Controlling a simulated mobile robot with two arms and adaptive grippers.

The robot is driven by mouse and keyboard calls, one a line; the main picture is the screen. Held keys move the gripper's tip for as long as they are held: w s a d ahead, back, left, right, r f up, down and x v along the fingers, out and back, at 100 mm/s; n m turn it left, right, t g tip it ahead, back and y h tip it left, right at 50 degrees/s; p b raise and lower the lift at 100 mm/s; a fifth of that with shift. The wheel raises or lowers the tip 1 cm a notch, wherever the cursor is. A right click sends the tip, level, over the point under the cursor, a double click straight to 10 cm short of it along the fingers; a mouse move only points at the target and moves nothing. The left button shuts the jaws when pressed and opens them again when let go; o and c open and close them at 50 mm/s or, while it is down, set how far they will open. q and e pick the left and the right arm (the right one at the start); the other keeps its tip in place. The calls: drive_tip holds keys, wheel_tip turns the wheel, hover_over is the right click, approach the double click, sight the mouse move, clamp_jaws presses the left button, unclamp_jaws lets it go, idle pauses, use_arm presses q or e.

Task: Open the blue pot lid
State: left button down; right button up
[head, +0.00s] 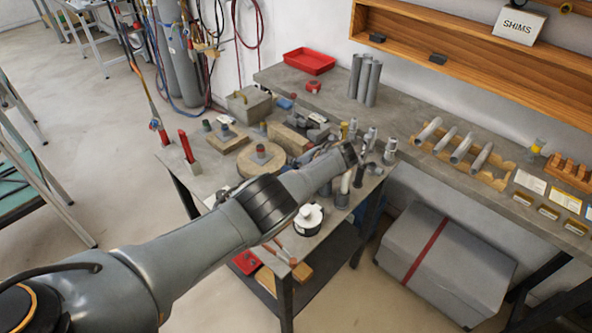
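I cannot clearly make out a blue pot with a lid. A small blue object (285,103) lies near the back of the workbench, too small to identify. A white round pot (308,217) with a dark knob on top stands at the bench's front, below my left arm. My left arm reaches in from the lower left across the bench. My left gripper (364,154) is at its far end, among small grey cylinders, too small and cluttered to show its fingers. My arm hides part of the bench. My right gripper is not in view.
The grey workbench (222,172) is crowded with wooden blocks, a round wooden disc (260,158) and small cylinders. Upright grey tubes (365,80) and a red tray (309,61) stand behind. A grey covered box (447,258) with a red strap is on the floor at right.

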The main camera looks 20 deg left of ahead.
use_arm(q)
drive_tip(key=shift+w+d+r, duration=0.15)
drive_tip(key=shift+d+r, duration=0.05)
drive_tip(key=shift+d, duration=0.05)
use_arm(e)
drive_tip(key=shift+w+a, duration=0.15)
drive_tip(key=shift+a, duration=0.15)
use_arm(q)
drive_tip(key=c, duration=1.2)
unclamp_jaws()
drive_tip(key=shift+d, duration=0.1)
drive_tip(key=shift+o, duration=0.2)
drive_tip(key=shift+s+r, duration=0.1)
drive_tip(key=shift+s, duration=0.1)
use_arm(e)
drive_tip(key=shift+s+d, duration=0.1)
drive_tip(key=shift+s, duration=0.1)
use_arm(q)
drive_tip(key=v, duration=1.2)
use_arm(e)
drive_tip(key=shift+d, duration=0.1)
use_arm(q)
drive_tip(key=shift+s, duration=0.1)
